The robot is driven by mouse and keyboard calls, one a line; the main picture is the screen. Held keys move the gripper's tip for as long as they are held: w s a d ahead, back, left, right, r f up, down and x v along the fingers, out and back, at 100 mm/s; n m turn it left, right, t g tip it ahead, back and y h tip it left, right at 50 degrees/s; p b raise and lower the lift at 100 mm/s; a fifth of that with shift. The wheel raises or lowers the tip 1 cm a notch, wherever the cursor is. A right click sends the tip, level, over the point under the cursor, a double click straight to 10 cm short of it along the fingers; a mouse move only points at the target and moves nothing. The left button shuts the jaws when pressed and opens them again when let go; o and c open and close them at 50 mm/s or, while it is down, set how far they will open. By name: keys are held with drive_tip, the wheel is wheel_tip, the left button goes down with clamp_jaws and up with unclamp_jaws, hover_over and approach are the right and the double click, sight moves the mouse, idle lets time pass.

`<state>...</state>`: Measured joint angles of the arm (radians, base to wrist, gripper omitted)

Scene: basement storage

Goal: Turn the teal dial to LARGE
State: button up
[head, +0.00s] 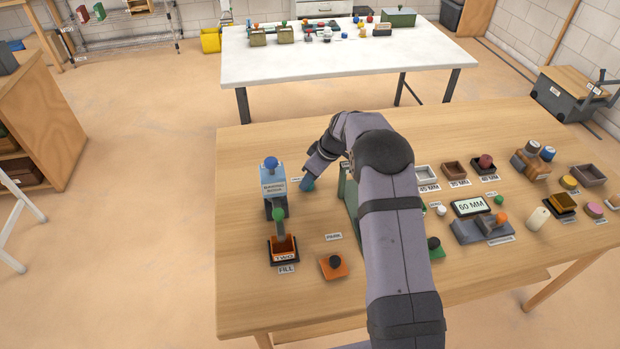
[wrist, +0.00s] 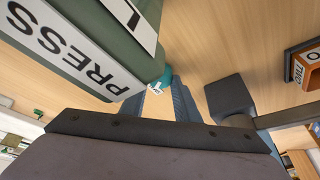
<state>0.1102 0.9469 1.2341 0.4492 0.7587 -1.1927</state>
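The teal dial (wrist: 163,77) shows in part in the wrist view, on or against the green press (wrist: 120,25) labelled PRESS. A small white tag with teal lettering (wrist: 155,89) is beside it; its words are too small to read. My gripper (wrist: 171,84) has its blue-grey fingertips close to the dial; whether they touch it, I cannot tell. In the head view my gripper (head: 307,184) points down at the left of the green press (head: 349,190), which my arm mostly hides. The finger gap is not clear. The dial's pointer and its setting cannot be read.
A blue-grey machine (head: 273,190) with a blue knob stands left of my gripper. An orange tray marked TWO (head: 283,250) and an orange base with a black knob (head: 334,266) are nearer.

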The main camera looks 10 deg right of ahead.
drive_tip(key=shift+m+t+h+b, duration=0.3)
drive_tip(key=shift+m+t+h, duration=0.15)
drive_tip(key=shift+m, duration=1.05)
drive_tip(key=o, duration=1.1)
drive_tip(key=shift+s, duration=0.1)
drive_tip(key=shift+c, duration=0.2)
drive_tip(key=b+v, duration=0.1)
drive_tip(key=v, duration=0.6)
drive_tip(key=shift+r+b, duration=0.2)
drive_tip(key=shift+b, duration=0.15)
